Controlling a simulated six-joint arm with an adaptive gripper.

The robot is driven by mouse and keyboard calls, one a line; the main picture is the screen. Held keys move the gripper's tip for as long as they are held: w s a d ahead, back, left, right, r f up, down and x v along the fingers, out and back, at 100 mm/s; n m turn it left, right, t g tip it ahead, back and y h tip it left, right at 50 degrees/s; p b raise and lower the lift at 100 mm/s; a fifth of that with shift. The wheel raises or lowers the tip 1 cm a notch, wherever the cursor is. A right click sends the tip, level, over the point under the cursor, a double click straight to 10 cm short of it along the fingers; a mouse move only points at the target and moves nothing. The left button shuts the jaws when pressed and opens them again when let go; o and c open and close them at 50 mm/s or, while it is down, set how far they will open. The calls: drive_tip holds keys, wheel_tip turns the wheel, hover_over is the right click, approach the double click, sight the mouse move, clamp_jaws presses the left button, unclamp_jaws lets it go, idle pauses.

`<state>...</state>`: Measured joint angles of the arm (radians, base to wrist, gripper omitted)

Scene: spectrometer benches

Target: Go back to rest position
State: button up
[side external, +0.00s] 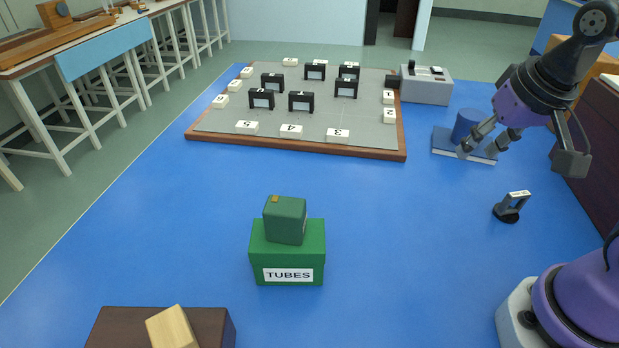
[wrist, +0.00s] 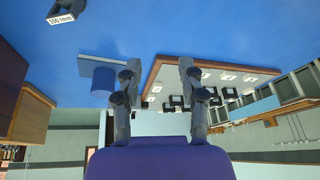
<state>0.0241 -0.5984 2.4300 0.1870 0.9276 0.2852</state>
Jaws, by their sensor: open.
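My gripper (side external: 478,150) hangs in the air at the upper right in the side external view, in front of a blue cylinder (side external: 467,124) on a blue plate (side external: 442,142). Its two fingers are spread apart with nothing between them. In the wrist view my gripper (wrist: 160,66) also shows open and empty, with the blue cylinder (wrist: 103,79) just left of the fingers. My fingers partly hide the plate in the side external view.
A grey board (side external: 325,122) with a wooden rim holds several black labelled holders and white number tags. A small black labelled piece (side external: 512,206) stands at right. A green TUBES box (side external: 287,254) stands front centre. Blue table between is clear.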

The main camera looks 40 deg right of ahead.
drive_tip(key=a+n, duration=0.1)
drive_tip(key=n, duration=0.1)
drive_tip(key=a+n+t+y, duration=0.1)
drive_tip(key=a+r+n, duration=0.1)
drive_tip(key=n, duration=0.1)
drive_tip(key=shift+s+a+n, duration=0.2)
drive_tip(key=shift+a+n, duration=0.1)
drive_tip(key=shift+a, duration=0.05)
idle(0.7)
